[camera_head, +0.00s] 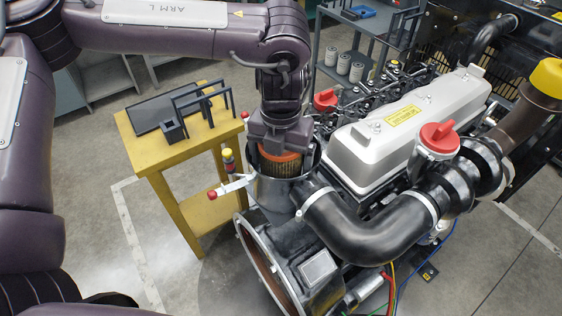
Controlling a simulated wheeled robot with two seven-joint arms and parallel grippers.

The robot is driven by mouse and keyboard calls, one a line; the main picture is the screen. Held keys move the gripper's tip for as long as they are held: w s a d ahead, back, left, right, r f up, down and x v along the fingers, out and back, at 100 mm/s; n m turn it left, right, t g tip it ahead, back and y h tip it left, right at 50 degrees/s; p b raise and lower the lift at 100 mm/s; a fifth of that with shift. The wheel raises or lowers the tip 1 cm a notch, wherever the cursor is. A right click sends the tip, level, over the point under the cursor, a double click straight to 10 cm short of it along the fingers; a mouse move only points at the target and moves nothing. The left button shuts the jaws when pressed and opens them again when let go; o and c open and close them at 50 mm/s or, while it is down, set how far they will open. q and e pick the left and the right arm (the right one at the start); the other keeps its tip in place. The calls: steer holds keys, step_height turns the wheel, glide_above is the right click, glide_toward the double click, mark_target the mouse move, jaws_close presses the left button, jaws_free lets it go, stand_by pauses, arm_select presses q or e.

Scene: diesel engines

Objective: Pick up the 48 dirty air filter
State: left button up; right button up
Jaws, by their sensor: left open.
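The dirty air filter (279,155) shows as an orange-topped cylinder with brownish pleated sides. It sits inside the open round metal housing (273,190) at the near left end of the engine. My left gripper (280,146) points down right over the filter's top, at the mouth of the housing. It is open, but its fingertips are partly hidden, and I cannot tell whether they touch the filter. The lower part of the filter is hidden by the housing wall. My right gripper is not in view.
A black intake pipe (355,232) curves right from the housing. The engine's silver cover (400,125) with red caps lies to the right. A yellow table (160,157) with a black tray and rack stands at left. Several pale cylindrical filters (343,64) stand on a grey cart behind.

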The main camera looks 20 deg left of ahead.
arm_select(q)
steer(key=c, duration=0.9)
steer(key=shift+r, duration=0.15)
